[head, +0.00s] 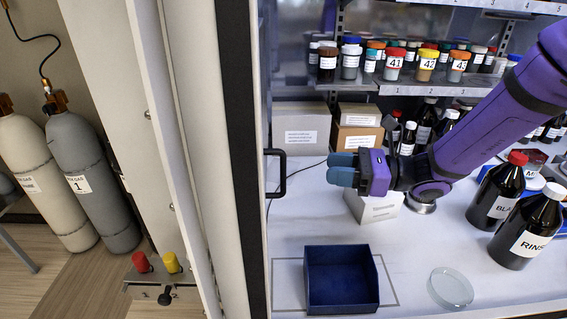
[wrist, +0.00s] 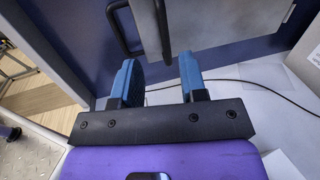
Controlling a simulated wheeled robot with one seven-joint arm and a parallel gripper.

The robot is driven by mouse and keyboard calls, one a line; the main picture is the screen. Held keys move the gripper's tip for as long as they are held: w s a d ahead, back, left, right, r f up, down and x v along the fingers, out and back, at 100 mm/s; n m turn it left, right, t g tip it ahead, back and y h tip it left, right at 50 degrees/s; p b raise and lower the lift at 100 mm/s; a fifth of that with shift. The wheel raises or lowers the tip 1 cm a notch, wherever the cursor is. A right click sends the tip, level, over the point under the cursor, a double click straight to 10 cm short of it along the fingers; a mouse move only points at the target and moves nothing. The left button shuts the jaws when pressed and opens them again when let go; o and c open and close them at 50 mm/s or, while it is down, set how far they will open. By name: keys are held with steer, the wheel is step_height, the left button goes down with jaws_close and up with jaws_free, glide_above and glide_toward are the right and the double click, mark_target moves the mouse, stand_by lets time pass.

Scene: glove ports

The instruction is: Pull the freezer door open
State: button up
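A black bar handle (head: 283,174) stands out from the left wall in the head view. It also shows in the wrist view (wrist: 118,30), near the top, on a grey and dark blue front that I take to be the freezer door (wrist: 215,30). In the head view that front is seen almost edge-on, so whether it stands ajar cannot be told. My gripper (head: 336,168) points left at about the handle's height, with a gap between fingertips and handle. In the wrist view its two blue fingers (wrist: 160,65) are apart with nothing held between them.
A blue open box (head: 341,308) and a glass dish (head: 451,288) are on the white worktop below my gripper. Dark bottles (head: 497,192) stand at the right. Cartons (head: 302,137) and shelves of jars are behind. A thin cable crosses the worktop by the wall.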

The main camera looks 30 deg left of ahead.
steer(key=a, duration=0.1)
glide_above(284, 190)
steer(key=shift+w+a+f, duration=0.15)
steer(key=shift+w+a, duration=0.1)
steer(key=shift+c, duration=0.4)
jaws_close()
